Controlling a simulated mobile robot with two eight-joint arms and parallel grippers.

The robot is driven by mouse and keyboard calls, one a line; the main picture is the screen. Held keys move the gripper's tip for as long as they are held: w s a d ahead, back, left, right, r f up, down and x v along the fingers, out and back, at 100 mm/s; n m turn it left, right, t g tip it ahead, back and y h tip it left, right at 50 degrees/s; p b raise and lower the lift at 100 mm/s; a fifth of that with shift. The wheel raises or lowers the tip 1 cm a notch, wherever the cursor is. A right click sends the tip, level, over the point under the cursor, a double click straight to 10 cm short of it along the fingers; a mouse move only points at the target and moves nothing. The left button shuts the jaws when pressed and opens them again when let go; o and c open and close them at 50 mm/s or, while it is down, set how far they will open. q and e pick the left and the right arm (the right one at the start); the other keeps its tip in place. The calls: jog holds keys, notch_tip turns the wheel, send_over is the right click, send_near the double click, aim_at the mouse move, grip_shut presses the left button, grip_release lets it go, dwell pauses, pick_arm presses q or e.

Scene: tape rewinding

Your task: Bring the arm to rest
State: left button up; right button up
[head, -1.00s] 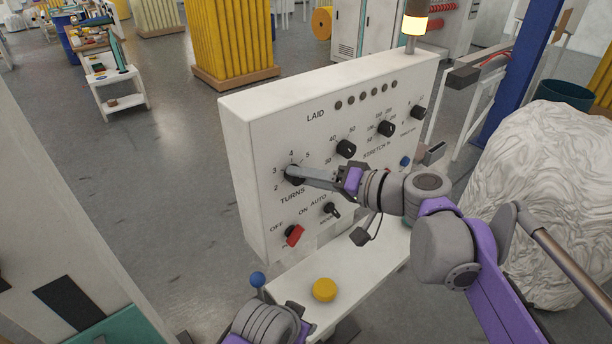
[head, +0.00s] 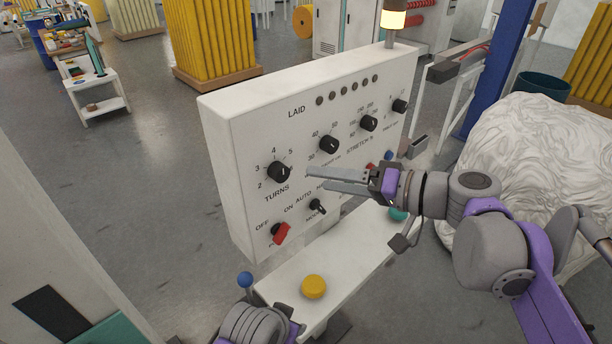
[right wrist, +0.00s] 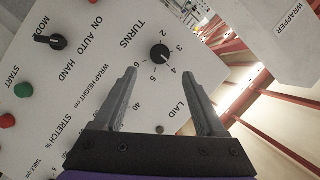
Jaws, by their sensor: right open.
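My right arm reaches in from the right in the head view. Its right gripper (head: 317,179) is open and empty in front of the white control panel (head: 232,203). The two fingers are apart and point left toward the TURNS knob (head: 278,171), with a gap between them and the knob. In the right wrist view the black TURNS knob (right wrist: 159,52) shows just beyond the open fingertips (right wrist: 160,74), untouched. Part of my left arm shows at the bottom of the head view; its gripper is out of view.
A red switch (head: 281,233) and the MODE knob (head: 317,206) sit low on the panel. A large white-wrapped load (head: 530,140) stands at right.

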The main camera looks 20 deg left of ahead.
jog(key=shift+v, duration=1.1)
